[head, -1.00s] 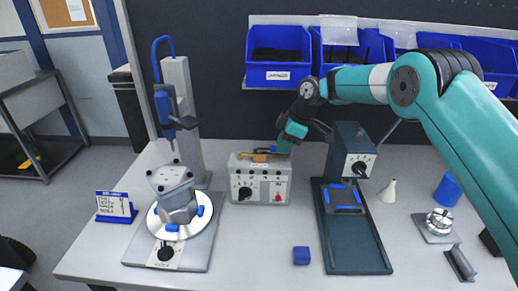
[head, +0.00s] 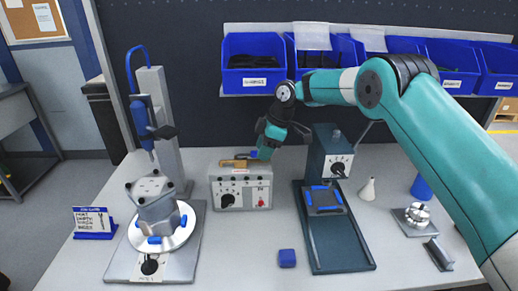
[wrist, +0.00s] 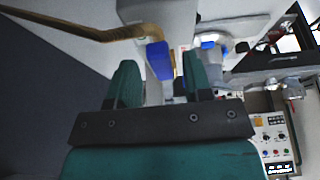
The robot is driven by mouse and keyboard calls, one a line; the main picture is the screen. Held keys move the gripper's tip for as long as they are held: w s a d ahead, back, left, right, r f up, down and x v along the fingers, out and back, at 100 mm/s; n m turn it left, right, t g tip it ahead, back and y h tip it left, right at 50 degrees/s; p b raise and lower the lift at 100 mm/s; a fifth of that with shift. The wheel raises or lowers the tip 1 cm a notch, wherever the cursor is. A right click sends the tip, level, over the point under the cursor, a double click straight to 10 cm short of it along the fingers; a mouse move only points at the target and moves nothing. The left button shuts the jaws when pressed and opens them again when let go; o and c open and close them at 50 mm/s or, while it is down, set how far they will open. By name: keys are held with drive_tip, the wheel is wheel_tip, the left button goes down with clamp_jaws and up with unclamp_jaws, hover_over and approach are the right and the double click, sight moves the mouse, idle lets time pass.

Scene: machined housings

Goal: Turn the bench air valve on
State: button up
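A grey control box (head: 241,188) with a black dial and a red button stands on the bench. On its top lies a brass-coloured pipe or lever (head: 234,163) with a small blue end (head: 253,155), which I take for the air valve. In the wrist view the brass bar (wrist: 95,32) comes in from the upper left, and its blue end (wrist: 158,60) appears between and beyond the fingertips. My gripper (head: 265,152) is at the box's back right top corner. In the wrist view its teal fingers (wrist: 160,80) are apart, with no clear contact on the blue end.
A press-like stand with a grey housing (head: 157,205) is on the left. A dark fixture tray (head: 340,250) is right of the box. Blue bins (head: 252,72) hang behind.

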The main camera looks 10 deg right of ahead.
drive_tip(key=p+v, duration=0.5)
drive_tip(key=v, duration=0.3)
idle(0.4)
